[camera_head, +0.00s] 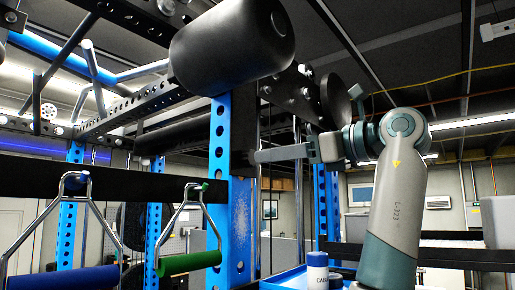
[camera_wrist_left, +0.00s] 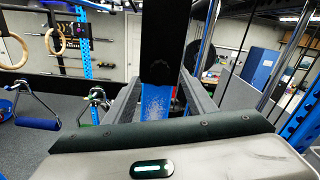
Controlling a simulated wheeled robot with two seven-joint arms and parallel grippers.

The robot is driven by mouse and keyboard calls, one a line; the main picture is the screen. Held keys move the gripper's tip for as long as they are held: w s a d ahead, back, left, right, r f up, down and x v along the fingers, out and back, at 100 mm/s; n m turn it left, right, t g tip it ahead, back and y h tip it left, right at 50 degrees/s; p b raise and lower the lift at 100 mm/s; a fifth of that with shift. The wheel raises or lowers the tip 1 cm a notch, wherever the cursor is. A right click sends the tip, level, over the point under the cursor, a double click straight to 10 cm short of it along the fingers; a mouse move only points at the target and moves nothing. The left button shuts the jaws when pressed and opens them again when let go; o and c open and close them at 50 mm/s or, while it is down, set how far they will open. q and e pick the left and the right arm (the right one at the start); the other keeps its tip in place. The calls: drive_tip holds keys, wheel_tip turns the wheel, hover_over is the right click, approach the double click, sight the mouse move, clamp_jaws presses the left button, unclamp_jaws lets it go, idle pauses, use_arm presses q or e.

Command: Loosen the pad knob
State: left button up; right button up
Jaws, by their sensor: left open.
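My left gripper (camera_head: 262,156) is open in the head view, with its fingers pointing left at the blue upright (camera_head: 218,190). In the left wrist view its two dark fingers reach forward on either side of a black bar (camera_wrist_left: 165,30). A dark round shape, possibly the pad knob (camera_wrist_left: 160,73), shows low on that bar between the fingertips. I cannot tell whether the fingers touch it. I cannot make the knob out in the head view. A thick black roller pad (camera_head: 225,48) is above and left of the gripper. My right gripper is in neither view.
A green-handled grip (camera_head: 188,263) and a blue-handled grip (camera_head: 65,280) hang left of the upright. A blue-and-white container (camera_head: 317,268) stands below my left arm. In the left wrist view, gym rings (camera_wrist_left: 55,40) hang at the left.

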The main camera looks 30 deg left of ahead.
sight(250, 158)
use_arm(q)
drive_tip(key=a, duration=0.2)
drive_tip(key=a+p, duration=0.2)
drive_tip(key=a, duration=0.1)
drive_tip(key=shift+w+a, duration=0.25)
drive_tip(key=shift+a, duration=0.1)
drive_tip(key=shift+d, duration=0.1)
drive_tip(key=shift+c, duration=0.9)
drive_tip(key=c, duration=0.9)
